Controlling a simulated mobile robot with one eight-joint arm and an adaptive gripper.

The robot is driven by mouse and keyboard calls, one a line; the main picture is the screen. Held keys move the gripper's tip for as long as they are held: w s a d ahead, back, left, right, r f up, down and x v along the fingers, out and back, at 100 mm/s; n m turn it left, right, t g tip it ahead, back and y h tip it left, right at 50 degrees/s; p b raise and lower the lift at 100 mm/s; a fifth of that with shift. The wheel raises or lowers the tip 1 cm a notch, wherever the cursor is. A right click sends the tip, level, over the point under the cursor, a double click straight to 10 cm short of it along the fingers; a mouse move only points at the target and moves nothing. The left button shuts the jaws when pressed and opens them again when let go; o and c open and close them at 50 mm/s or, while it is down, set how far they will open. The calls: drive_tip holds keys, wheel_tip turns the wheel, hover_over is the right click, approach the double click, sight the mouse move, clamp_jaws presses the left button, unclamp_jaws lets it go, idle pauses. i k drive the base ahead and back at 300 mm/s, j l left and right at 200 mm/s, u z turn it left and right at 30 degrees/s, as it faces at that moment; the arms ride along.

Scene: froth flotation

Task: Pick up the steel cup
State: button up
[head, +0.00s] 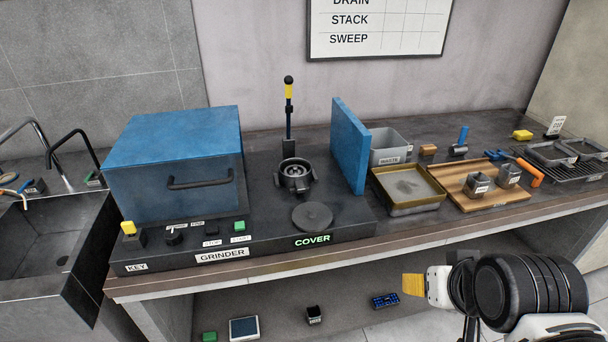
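Two small grey steel cups with white labels stand on a wooden board at the right of the bench, the left one (479,185) slightly nearer the front and the right one (508,174) beside it. The label text is too small to read surely. My gripper (414,285) is at the lower right, in front of the bench and apart from the cups.
The wooden board (504,199) lies between a brass-rimmed tray (408,210) and a dark rack (588,174). An orange-and-blue tool (529,174) lies beside the right cup. The blue grinder (172,155) and its upright blue panel (348,145) stand left. A small dark container (313,315) is below the bench.

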sight(476, 185)
drive_tip(key=l+z, duration=0.2)
drive_tip(key=l, duration=0.25)
drive_tip(key=i+l+z, duration=0.2)
drive_tip(key=l, duration=0.25)
drive_tip(key=i+l+z, duration=0.2)
drive_tip(key=l, duration=0.3)
drive_tip(key=k, duration=0.1)
